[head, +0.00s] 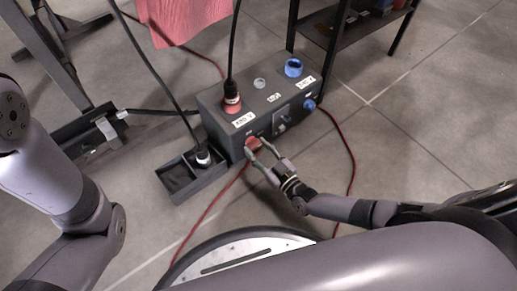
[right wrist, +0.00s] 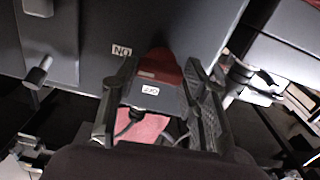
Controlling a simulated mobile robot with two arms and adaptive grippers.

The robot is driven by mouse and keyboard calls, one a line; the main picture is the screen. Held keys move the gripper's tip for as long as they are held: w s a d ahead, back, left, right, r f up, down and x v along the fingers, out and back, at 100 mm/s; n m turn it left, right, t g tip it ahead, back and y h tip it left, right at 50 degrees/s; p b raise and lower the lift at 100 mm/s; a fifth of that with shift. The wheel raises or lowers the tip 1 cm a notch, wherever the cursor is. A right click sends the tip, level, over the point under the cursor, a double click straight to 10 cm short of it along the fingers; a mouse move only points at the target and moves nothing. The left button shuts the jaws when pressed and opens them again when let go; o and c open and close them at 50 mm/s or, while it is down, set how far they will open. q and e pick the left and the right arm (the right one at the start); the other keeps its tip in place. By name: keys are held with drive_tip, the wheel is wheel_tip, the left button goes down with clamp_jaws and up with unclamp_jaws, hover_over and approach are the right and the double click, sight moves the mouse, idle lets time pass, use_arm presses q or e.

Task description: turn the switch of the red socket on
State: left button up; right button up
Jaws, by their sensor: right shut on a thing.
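The dark grey socket box (head: 268,98) stands on the floor in the middle of the head view. The red socket (head: 232,107) is on its top, with a black plug (head: 232,92) and cable in it. The red switch (head: 252,143) is on the box's front face, below that socket. My right gripper (head: 262,152) is shut on the red switch, one finger on each side. In the right wrist view the red switch (right wrist: 161,66) shows between the two fingers (right wrist: 160,100), near an ON label (right wrist: 121,50) and an OFF label (right wrist: 150,90). My left gripper is out of view.
A blue socket (head: 293,67) and a blue switch (head: 309,104) are at the box's right end. A small black tray (head: 178,182) with a plug (head: 203,156) stands left of the box. Red cables (head: 352,160) lie on the floor. A dark shelf (head: 345,35) stands behind.

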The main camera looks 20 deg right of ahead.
drive_tip(key=c, duration=0.5)
drive_tip(key=shift+m, duration=0.5)
drive_tip(key=o, duration=1.1)
drive_tip(key=shift+o, duration=0.2)
drive_tip(key=shift+s, duration=0.1)
drive_tip(key=v, duration=1.1)
drive_tip(key=shift+s+d, duration=0.15)
drive_tip(key=shift+s, duration=0.25)
